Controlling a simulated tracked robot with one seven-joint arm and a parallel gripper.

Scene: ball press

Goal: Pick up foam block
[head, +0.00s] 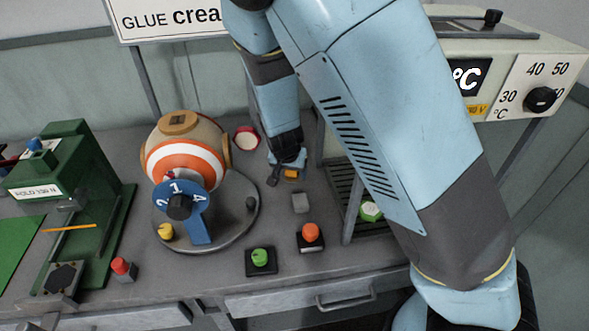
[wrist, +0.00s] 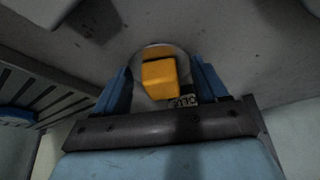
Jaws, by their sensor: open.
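A yellow-orange block (wrist: 159,76), which I take for the foam block, lies between my gripper's two blue fingers in the wrist view. A pale round shape shows around and behind it; I cannot tell what that is. In the head view the block (head: 291,174) shows as a small orange patch at the gripper's tip, mostly hidden. My gripper (head: 287,165) points down near the bench top, right of the striped ball. Its fingers (wrist: 161,66) are open, one on each side of the block. I cannot tell whether either finger touches it.
A small grey block (head: 300,202) stands just in front. A slatted rack (head: 342,185) is right.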

